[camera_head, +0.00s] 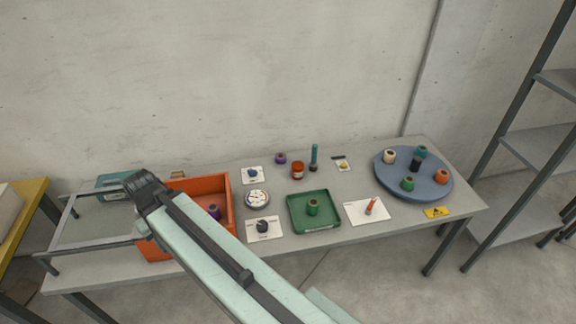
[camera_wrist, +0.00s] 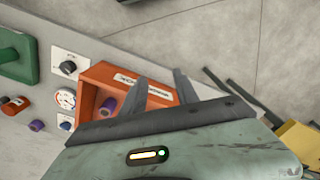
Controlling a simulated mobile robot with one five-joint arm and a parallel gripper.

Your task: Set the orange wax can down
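The orange wax can (camera_head: 298,170) stands upright on the grey table, toward the back and just above the green tray in the head view. It also shows near the left edge of the wrist view (camera_wrist: 15,107). My gripper (camera_wrist: 160,76) is open in the wrist view, with its two fingers apart and nothing held between them. It is over or near the orange bin, well away from the can. In the head view my arm reaches across the front left and the fingers do not show clearly.
The orange bin (camera_head: 229,195) holds a purple spool (camera_head: 215,211). A green tray (camera_head: 332,215) with a green spool, a gauge (camera_head: 257,198), cards with knobs, and a blue turntable (camera_head: 437,190) with several spools share the table. Shelving (camera_head: 520,150) stands at right.

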